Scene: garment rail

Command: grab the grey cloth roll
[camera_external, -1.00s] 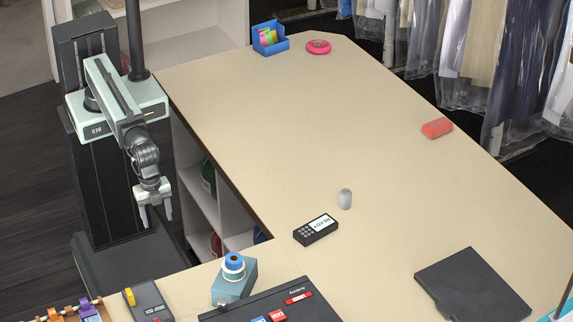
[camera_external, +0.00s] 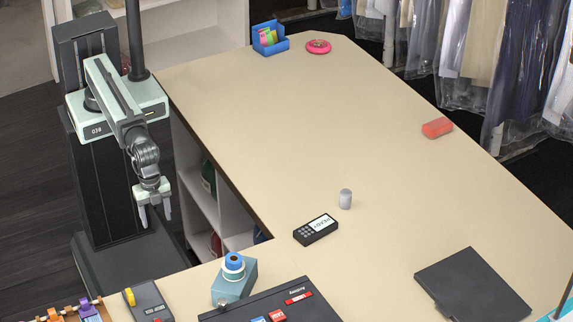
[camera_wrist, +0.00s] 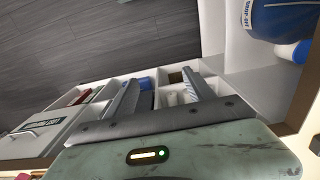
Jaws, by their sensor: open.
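The grey cloth roll (camera_external: 345,199) shows as a small, light grey, upright cylinder on the beige counter (camera_external: 260,130), just right of and behind a black card terminal. My gripper (camera_external: 154,212) hangs fingers-down off the counter's left side, well to the left of the roll and apart from it. Its two fingers are spread with nothing between them. In the wrist view my gripper (camera_wrist: 160,80) is also open and empty, with shelving beyond it. The roll is not visible in the wrist view.
The black card terminal (camera_external: 316,230) lies close to the roll. A teal block with tape rolls (camera_external: 233,272), a dark tray (camera_external: 472,287) and a red roll (camera_external: 437,127) are also on the counter. The counter's left edge and shelves lie between my gripper and the roll.

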